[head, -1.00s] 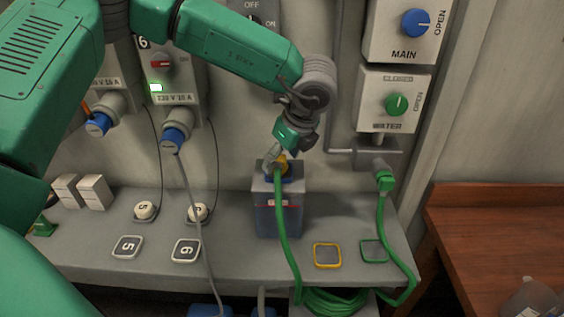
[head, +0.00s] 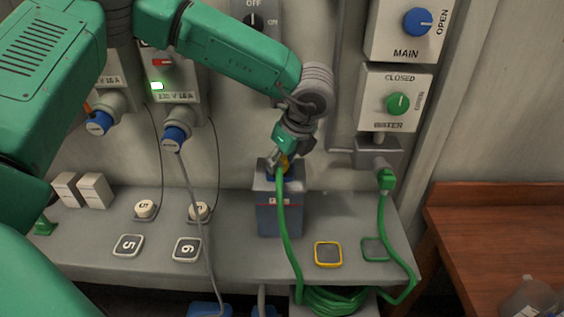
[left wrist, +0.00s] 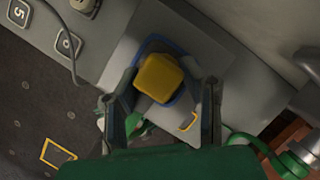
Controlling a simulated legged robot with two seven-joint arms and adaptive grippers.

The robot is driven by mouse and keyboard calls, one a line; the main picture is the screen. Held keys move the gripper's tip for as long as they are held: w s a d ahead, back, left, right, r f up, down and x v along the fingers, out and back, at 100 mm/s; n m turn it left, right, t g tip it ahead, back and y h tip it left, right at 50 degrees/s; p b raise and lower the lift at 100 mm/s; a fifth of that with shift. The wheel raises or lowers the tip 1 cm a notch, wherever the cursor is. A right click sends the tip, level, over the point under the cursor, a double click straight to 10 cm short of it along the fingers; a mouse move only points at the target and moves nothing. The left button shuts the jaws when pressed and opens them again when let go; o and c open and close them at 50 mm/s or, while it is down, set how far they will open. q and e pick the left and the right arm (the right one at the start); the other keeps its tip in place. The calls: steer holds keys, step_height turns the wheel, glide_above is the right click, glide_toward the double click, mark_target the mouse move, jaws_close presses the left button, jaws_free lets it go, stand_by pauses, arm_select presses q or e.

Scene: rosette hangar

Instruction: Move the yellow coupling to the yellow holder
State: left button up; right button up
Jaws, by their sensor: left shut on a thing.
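The yellow coupling (head: 285,161) is between the fingers of my left gripper (head: 280,159), at the top of the grey-blue box (head: 281,216). In the left wrist view the yellow coupling (left wrist: 158,78) fills the space between the fingertips (left wrist: 168,84), over a blue-rimmed seat. A green hose (head: 283,222) runs down from the coupling. I cannot tell whether the coupling still touches the seat. A yellow-framed square (head: 328,254), seemingly the yellow holder, lies on the bench right of the box and looks empty. My right gripper is out of view.
A green-framed square (head: 375,249) lies right of the yellow one. A grey cable (head: 196,215) hangs in front of the bench at left. The wooden table (head: 500,235) stands at right.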

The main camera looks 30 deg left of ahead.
arm_select(q)
steer(key=shift+w+a+r, duration=0.2)
steer(key=shift+a+r, duration=0.05)
steer(key=shift+r, duration=0.2)
step_height(320, 180, up, 8)
steer(key=shift+s+f+b, duration=0.1)
steer(key=shift+f+b, duration=0.05)
steer(key=shift+b, duration=0.2)
steer(key=shift+d+r, duration=0.1)
steer(key=shift+r, duration=0.55)
steer(key=shift+f, duration=0.1)
